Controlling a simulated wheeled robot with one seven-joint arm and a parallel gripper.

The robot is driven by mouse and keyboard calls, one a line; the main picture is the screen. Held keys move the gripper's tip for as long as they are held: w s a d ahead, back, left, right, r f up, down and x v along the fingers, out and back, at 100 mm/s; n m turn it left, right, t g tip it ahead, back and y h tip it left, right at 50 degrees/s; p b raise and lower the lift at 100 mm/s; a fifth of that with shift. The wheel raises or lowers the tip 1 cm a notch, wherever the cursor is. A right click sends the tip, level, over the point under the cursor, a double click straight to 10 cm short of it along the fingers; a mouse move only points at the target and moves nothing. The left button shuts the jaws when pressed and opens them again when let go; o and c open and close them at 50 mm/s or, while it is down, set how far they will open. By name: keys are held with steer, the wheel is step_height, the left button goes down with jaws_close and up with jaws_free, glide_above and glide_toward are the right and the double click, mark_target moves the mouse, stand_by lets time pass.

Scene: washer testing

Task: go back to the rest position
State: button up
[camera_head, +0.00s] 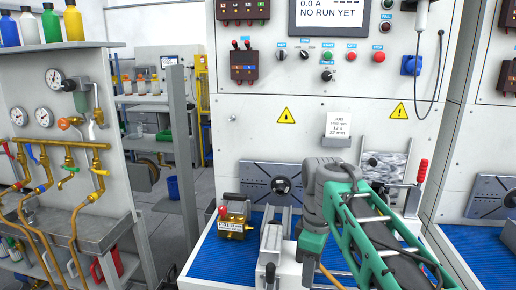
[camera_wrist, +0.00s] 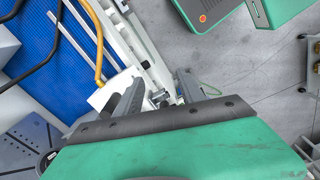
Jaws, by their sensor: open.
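My gripper (camera_wrist: 158,90) shows in the wrist view with its two dark fingers apart. Nothing shows held between them. Beyond the fingers are a white rail-like edge and the grey floor. In the head view my green and grey arm reaches in from the lower right over the bench. I cannot make out the fingers there.
A brass valve block (camera_head: 232,222) with a red knob sits on the blue mat (camera_head: 208,258), left of a metal clamp fixture (camera_head: 270,246). The test panel (camera_head: 300,85) stands behind; its display (camera_head: 331,12) reads "NO RUN YET". Brass piping (camera_head: 62,143) is at left.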

step_height(320, 180, down, 9)
steer(key=m+t, duration=0.1)
steer(key=m, duration=0.9)
steer(key=s+d+f+m+t, duration=0.1)
steer(key=s+d+m+t, duration=0.1)
steer(key=s, duration=1)
steer(key=shift+s+f, duration=0.15)
steer(key=shift+s, duration=0.15)
